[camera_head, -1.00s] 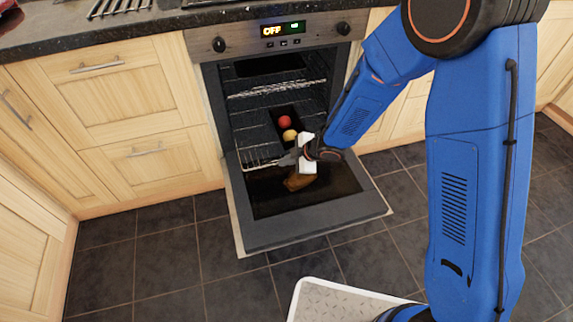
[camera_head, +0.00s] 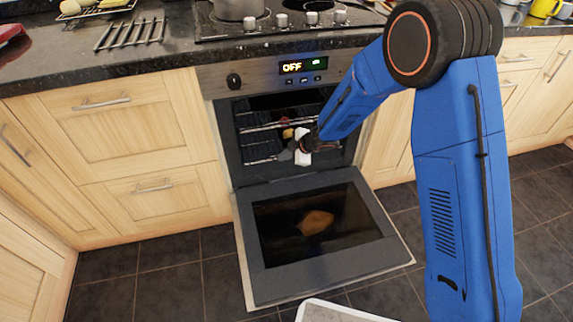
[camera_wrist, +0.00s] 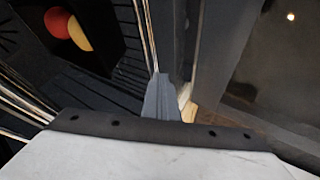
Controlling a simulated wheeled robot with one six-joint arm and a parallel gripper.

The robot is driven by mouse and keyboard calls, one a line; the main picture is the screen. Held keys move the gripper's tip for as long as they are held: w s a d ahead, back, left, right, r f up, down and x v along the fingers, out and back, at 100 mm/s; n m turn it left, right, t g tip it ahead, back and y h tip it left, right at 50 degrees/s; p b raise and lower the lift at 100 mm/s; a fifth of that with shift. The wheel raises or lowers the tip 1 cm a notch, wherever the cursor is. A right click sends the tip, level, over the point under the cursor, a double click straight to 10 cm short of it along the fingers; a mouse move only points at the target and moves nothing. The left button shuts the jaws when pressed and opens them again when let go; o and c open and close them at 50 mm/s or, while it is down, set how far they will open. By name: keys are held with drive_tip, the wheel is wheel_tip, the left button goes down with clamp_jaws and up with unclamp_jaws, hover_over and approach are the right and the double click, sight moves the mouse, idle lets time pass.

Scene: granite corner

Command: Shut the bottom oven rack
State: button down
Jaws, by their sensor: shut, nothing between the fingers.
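The oven (camera_head: 290,180) has its door (camera_head: 290,275) folded down open. The bottom rack (camera_head: 262,160) is a wire shelf low in the cavity, its front bars near the opening; my arm hides its right part. Metal bars also show at the left of the wrist view (camera_wrist: 15,105); I cannot tell which rack they belong to. My gripper (camera_head: 286,154) is shut and empty at the oven mouth, beside the rack's front. Its closed fingertips (camera_wrist: 160,92) lie close to a bright bar in the wrist view, contact unclear.
An upper rack (camera_head: 268,126) sits above. A brown patch (camera_head: 318,221) shows on the door glass. Dark floor tiles (camera_head: 190,270) are clear at left.

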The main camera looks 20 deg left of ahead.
drive_tip(key=shift+w+a+r, duration=0.1)
drive_tip(key=shift+w+a, duration=0.25)
drive_tip(key=shift+w, duration=0.2)
drive_tip(key=shift+w+a, duration=0.35)
drive_tip(key=shift+w, duration=0.3)
